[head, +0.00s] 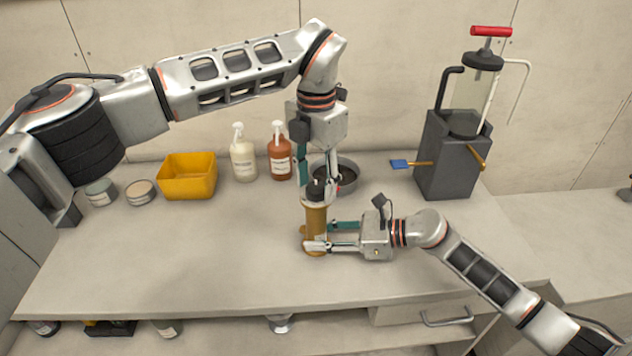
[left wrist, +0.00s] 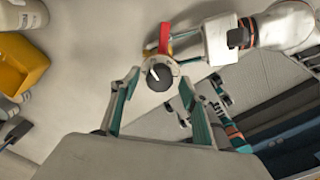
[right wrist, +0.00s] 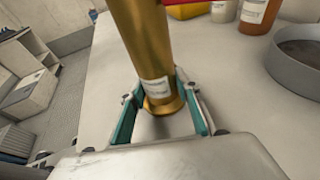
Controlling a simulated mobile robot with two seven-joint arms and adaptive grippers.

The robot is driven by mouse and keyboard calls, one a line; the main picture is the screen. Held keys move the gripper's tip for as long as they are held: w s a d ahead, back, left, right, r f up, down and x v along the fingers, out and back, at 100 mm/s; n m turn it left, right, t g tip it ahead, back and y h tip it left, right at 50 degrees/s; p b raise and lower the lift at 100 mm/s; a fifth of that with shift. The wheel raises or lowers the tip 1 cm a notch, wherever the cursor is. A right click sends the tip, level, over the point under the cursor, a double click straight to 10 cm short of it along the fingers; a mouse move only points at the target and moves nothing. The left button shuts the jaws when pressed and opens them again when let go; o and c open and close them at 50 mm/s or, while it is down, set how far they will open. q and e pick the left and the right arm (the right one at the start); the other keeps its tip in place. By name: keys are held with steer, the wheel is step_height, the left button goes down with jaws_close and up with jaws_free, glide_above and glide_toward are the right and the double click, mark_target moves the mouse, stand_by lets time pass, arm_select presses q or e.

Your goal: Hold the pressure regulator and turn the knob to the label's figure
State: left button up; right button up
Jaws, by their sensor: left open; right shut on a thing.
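The pressure regulator (head: 315,216) is an upright brass cylinder on the worktop with a black knob (head: 315,191) on top. My right gripper (head: 318,236) is shut on its lower body from the right. In the right wrist view the brass body (right wrist: 142,40) stands between the fingers, with a small white label (right wrist: 157,87) whose text is too small to read. My left gripper (head: 318,184) points down from above, open, with its fingers on either side of the knob and apart from it. In the left wrist view the knob (left wrist: 159,74) shows a white pointer line on a pale dial.
A grey round dish (head: 347,180) sits close behind the regulator. Two pump bottles, white (head: 243,160) and orange (head: 280,158), a yellow bin (head: 188,176) and two round tins stand left. A grey pump unit (head: 452,155) stands back right. The front left worktop is clear.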

arm_select(q)
steer(key=shift+f, duration=0.2)
arm_select(e)
steer(key=shift+s+f, duration=0.1)
steer(key=shift+f, duration=0.1)
arm_select(q)
steer(key=shift+c, duration=0.3)
steer(key=c, duration=1)
steer(key=shift+c, duration=0.2)
